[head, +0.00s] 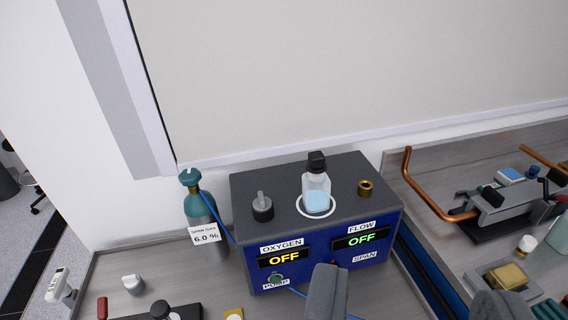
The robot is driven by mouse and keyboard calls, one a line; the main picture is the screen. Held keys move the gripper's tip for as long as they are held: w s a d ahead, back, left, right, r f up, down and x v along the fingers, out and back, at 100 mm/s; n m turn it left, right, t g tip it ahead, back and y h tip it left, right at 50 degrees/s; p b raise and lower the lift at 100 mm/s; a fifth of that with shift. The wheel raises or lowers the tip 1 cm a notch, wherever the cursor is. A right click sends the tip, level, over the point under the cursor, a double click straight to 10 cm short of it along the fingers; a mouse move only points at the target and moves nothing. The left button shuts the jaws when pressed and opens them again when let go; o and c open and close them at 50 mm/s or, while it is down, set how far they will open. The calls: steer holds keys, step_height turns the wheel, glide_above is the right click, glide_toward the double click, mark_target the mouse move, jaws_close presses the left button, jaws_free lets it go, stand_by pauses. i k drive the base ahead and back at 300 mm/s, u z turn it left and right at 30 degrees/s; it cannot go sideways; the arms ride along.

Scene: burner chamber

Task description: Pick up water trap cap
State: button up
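A clear bottle (316,190) with pale blue water stands upright in a white ring on top of a dark grey and blue analyzer box (285,172). A black cap (317,162), which I take as the water trap cap, sits on the bottle's neck. My gripper (412,282) shows at the bottom right as two grey fingers set wide apart. It is open, with nothing seen held between the fingers. It appears lower in the picture and to the right of the cap, and apart from it. The lower parts of the fingers are cut off by the frame edge.
A black fitting with a grey stem (262,207) and a brass fitting (365,188) flank the bottle. A teal-topped span gas cylinder (199,210) stands left, with a blue hose. A copper pipe (425,185) and clamp hardware (510,203) are on the right bench. The wall is behind.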

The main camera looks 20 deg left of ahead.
mark_target(316, 164)
steer(key=u, duration=3.1)
steer(key=k, duration=1.2)
steer(key=z, duration=2.25)
steer(key=i, duration=0.85)
